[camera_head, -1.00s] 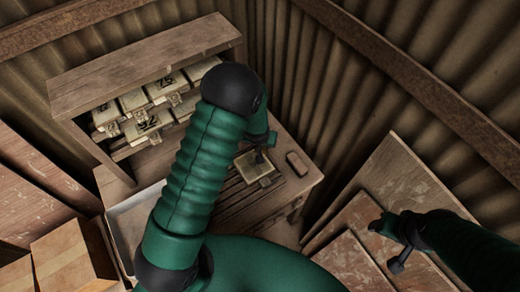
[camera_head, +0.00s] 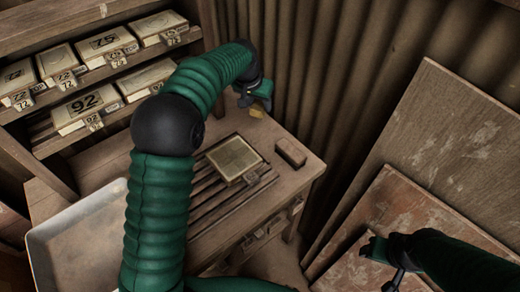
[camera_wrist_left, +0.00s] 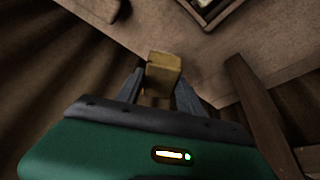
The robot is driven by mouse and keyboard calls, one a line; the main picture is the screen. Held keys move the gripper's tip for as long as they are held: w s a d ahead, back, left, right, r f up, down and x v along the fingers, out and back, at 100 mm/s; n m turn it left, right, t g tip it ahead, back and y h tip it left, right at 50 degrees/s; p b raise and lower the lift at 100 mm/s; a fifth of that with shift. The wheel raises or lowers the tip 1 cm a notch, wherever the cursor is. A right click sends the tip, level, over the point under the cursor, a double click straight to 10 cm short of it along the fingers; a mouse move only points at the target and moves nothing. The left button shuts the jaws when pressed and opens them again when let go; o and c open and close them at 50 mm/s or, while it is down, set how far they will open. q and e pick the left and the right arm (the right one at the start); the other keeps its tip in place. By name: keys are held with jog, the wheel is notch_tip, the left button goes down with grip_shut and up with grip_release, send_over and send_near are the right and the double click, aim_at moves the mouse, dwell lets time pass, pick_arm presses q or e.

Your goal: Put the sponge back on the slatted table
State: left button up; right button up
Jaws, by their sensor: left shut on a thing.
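The yellow sponge (camera_head: 257,113) shows small in the head view at the far back corner of the slatted table (camera_head: 205,212). In the left wrist view the sponge (camera_wrist_left: 163,70) sits between the two grey fingers. My left gripper (camera_head: 256,103) is shut on it, pointing down. I cannot tell whether the sponge touches the tabletop. The fingers partly hide it. My right gripper (camera_head: 373,249) is at the lower right, away from the table and in front of leaning boards; whether it is open or shut is unclear.
A square tile (camera_head: 233,158) lies on the slats, with a brown block (camera_head: 291,152) to its right. A shelf with numbered tile boxes (camera_head: 88,105) stands at the left. A grey metal tray (camera_head: 75,235) is at the lower left. Boards (camera_head: 440,140) lean on the corrugated wall.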

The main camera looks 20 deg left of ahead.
pick_arm(q)
jog(key=shift+d+f+m+b, duration=0.15)
jog(key=shift+m+b, duration=0.15)
jog(key=shift+b, duration=0.75)
jog(key=shift+f, duration=0.1)
notch_tip(320, 180, down, 9)
jog(key=b, duration=0.2)
jog(key=shift+f+b, duration=0.1)
jog(key=shift+b, duration=0.2)
pick_arm(e)
jog(key=s+x, duration=0.1)
jog(key=x, duration=0.5)
jog(key=shift+s+d+f, duration=0.15)
jog(key=shift+f, duration=0.4)
pick_arm(q)
jog(key=o, duration=1.3)
